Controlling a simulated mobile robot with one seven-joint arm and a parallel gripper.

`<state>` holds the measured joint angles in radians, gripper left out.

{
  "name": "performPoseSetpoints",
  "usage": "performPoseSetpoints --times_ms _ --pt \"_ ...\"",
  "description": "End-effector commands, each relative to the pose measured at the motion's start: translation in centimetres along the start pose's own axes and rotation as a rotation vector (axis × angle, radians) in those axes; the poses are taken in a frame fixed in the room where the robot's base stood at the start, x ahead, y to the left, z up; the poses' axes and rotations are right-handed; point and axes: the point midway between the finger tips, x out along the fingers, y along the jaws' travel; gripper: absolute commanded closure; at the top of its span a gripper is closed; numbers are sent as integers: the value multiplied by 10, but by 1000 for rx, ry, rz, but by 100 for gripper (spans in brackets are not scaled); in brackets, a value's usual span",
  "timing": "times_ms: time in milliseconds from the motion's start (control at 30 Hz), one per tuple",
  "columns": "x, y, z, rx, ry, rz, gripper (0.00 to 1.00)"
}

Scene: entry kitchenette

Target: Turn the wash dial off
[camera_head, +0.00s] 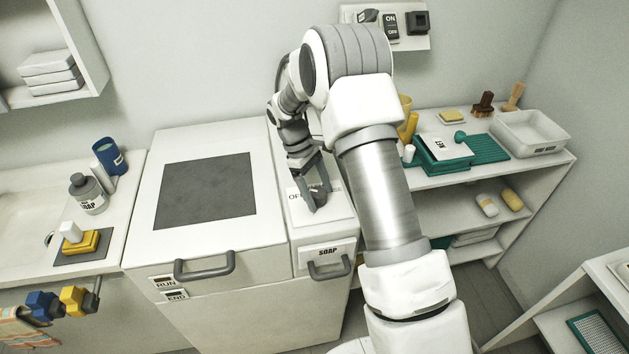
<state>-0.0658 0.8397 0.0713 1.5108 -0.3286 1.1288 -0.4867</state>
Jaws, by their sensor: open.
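The wash dial (319,196) is a small dark knob on a white panel (340,213) at the right side of the white washing machine. The letters "OF" (294,196) show on the panel left of the dial; the rest of the marking is covered by my gripper. My gripper (317,199) points down over the panel with its dark fingers at the dial. It is open, with the fingers around or beside the dial; I cannot tell whether they touch it. Which way the dial points is too small to tell.
A soap drawer (325,255) with a grey handle is below the panel. The washer's lid (207,190) has a dark window and front handle. A soap bottle (88,194) stands on the left counter. A shelf (478,170) with a white tray (530,134) is at right.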

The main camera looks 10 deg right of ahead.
Motion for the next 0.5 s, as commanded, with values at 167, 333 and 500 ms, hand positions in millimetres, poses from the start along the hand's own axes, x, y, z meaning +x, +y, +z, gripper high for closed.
performPoseSetpoints --times_ms 167,333,500 --pt "-21 0 -1 0 3 3 17" --pt "-61 0 -1 0 6 4 17" --pt "-104 0 -1 -1 6 4 17"
